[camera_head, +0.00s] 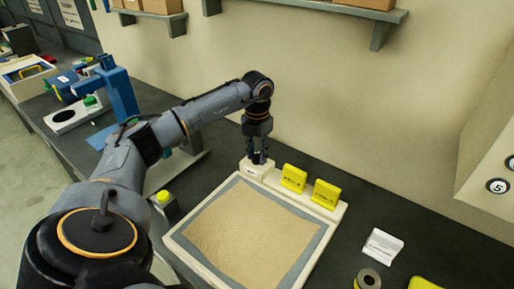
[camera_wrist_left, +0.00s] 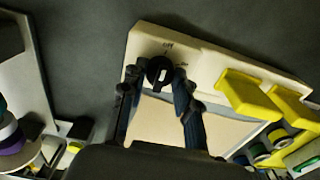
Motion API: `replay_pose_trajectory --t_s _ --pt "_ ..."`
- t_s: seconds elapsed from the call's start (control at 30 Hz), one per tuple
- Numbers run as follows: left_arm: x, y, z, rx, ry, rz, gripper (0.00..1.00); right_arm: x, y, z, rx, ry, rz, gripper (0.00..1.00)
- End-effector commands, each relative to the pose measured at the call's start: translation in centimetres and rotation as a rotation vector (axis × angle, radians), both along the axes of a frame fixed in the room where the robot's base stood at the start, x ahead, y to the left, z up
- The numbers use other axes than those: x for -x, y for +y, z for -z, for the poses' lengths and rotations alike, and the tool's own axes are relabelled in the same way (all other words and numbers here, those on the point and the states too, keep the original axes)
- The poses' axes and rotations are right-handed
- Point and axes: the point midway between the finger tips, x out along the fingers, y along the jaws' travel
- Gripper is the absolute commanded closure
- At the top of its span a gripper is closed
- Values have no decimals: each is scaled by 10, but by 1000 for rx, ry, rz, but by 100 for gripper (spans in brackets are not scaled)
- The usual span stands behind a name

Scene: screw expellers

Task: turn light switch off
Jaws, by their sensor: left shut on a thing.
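The light switch (camera_wrist_left: 160,72) is a round black knob on the cream frame of a light panel (camera_head: 229,226), with a white mark on its face. An "OFF" label stands at its upper side, and another, smaller label is to its right. My left gripper (camera_head: 258,158) points down at the panel's back left corner. In the left wrist view its two fingers (camera_wrist_left: 156,90) are on either side of the knob, shut on it. In the head view the gripper hides the knob. My right gripper is in neither view.
Two yellow blocks (camera_head: 309,186) stand on the panel's back rim, just right of the gripper. A white card stand (camera_head: 382,246) and a tape roll (camera_head: 369,280) are at the right. A blue machine (camera_head: 119,92) stands at the left. A shelf (camera_head: 330,8) hangs above.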

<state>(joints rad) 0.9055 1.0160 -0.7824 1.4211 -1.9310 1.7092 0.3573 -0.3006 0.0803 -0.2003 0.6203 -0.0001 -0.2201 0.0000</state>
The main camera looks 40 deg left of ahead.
Motion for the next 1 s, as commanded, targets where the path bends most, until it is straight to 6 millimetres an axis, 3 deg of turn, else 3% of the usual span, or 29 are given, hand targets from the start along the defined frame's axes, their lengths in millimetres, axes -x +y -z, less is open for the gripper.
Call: replay_pose_trajectory --t_s 0.47,0.5,0.6,1.0 --pt "0 0 0 0 -1 -16 100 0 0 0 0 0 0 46" --pt "0 0 0 0 -1 -16 65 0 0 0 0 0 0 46" --pt "0 0 0 0 -1 -15 46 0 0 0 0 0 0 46" --pt "-1 0 -8 0 -4 -14 46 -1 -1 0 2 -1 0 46"
